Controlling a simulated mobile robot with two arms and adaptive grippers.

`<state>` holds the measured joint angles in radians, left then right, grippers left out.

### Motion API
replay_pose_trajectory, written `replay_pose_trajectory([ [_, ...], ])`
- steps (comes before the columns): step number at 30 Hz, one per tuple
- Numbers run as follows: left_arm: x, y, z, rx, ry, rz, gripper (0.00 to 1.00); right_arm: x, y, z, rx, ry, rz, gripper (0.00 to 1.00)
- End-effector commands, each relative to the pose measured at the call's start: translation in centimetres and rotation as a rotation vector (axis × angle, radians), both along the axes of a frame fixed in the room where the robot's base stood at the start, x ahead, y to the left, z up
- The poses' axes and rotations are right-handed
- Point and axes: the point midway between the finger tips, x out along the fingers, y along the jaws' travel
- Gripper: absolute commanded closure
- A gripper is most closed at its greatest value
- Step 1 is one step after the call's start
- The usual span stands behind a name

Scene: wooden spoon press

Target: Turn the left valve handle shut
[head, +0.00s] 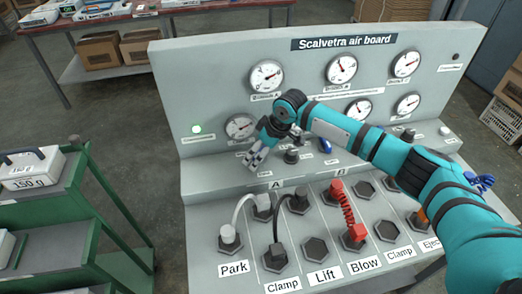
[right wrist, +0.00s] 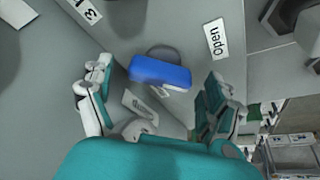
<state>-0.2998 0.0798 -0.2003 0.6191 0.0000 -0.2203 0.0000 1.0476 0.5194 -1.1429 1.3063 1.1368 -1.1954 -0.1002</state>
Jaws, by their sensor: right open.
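A blue valve handle (right wrist: 160,73) lies between the spread fingers of my right gripper (right wrist: 155,98) in the right wrist view, apart from both. An "Open" label (right wrist: 216,39) sits to its right there. In the head view my right gripper (head: 257,150) points down over the left part of the board's ledge and hides what lies under it. Another blue handle (head: 325,146) shows farther right in the head view. My left gripper is not seen.
Gauges (head: 265,76) line the upright panel (head: 215,90) behind the gripper. In front are hexagonal sockets (head: 315,249) with white, black and red (head: 346,211) hoses. A green cart (head: 75,235) stands at left. A lit green lamp (head: 196,129) is on the panel.

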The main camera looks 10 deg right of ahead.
Motion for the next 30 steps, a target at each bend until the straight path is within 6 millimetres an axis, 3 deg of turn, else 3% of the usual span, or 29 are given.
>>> replay_pose_trajectory([
  [4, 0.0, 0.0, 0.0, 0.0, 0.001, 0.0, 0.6, 0.0, 0.0, 0.0, 0.0, 0.0, 0.0, 0.14],
  [16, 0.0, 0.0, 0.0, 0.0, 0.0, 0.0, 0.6, 0.0, 0.0, 0.0, 0.0, 0.0, -0.001, 0.66],
  [23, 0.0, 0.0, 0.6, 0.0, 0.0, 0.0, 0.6, 0.0, 0.0, 0.2, 0.001, 0.001, -0.019, 0.68],
  [30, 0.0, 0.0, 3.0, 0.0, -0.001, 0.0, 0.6, -0.1, 0.1, 0.6, 0.002, 0.003, -0.125, 0.68],
])
